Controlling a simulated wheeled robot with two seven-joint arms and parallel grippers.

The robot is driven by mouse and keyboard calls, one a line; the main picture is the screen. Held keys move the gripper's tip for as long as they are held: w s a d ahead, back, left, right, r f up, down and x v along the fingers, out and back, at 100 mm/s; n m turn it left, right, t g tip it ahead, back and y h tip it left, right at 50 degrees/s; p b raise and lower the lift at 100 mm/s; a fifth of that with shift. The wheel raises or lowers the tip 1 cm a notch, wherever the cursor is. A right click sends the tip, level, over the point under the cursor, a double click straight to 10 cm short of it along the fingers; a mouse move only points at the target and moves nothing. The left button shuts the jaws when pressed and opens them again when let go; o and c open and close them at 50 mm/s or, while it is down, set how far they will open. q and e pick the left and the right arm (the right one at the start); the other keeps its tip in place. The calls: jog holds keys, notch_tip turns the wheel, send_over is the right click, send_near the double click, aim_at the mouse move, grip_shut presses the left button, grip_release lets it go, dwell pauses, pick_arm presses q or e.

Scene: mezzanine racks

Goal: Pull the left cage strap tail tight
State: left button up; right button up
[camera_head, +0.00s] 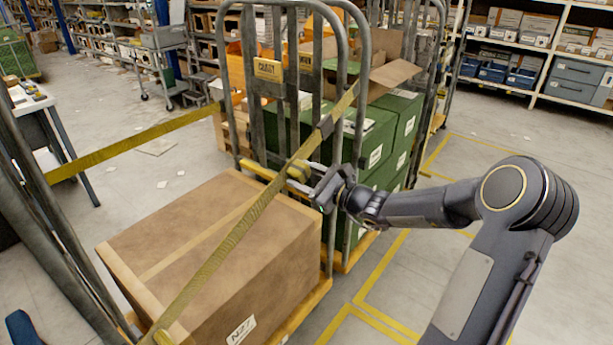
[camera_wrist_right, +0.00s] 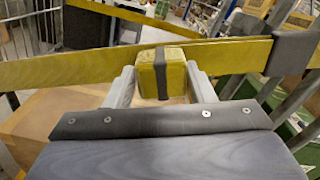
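A yellow strap (camera_head: 240,228) runs diagonally across the near cage, above a large brown carton (camera_head: 205,240), through a dark buckle (camera_head: 326,126). The buckle also shows at the right of the right wrist view (camera_wrist_right: 292,52). A yellow block-like strap tail end with a dark band (camera_wrist_right: 172,75) sits in front of the strap there. My right gripper (camera_head: 306,178) is beside the strap, below the buckle. In the wrist view its two fingers (camera_wrist_right: 162,88) flank the block with no clear gap, so it appears gripped. My left gripper is not in view.
A second strap length (camera_head: 135,144) spans the cage's far side. Grey cage tubes (camera_head: 358,110) rise close to my right gripper. Green crates (camera_head: 375,140) stand in the cage behind. Shelving (camera_head: 545,50) lines the back. Yellow-marked floor (camera_head: 400,270) is open at right.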

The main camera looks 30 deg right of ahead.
jog(key=o, duration=0.4)
jog(key=shift+s+a+f, duration=0.1)
jog(key=shift+s+a, duration=0.05)
jog(key=shift+a, duration=0.1)
jog(key=shift+d, duration=0.1)
jog(key=shift+s+d, duration=0.2)
jog(key=v, duration=0.7)
jog(key=shift+b, duration=0.35)
jog(key=shift+s+a, duration=0.1)
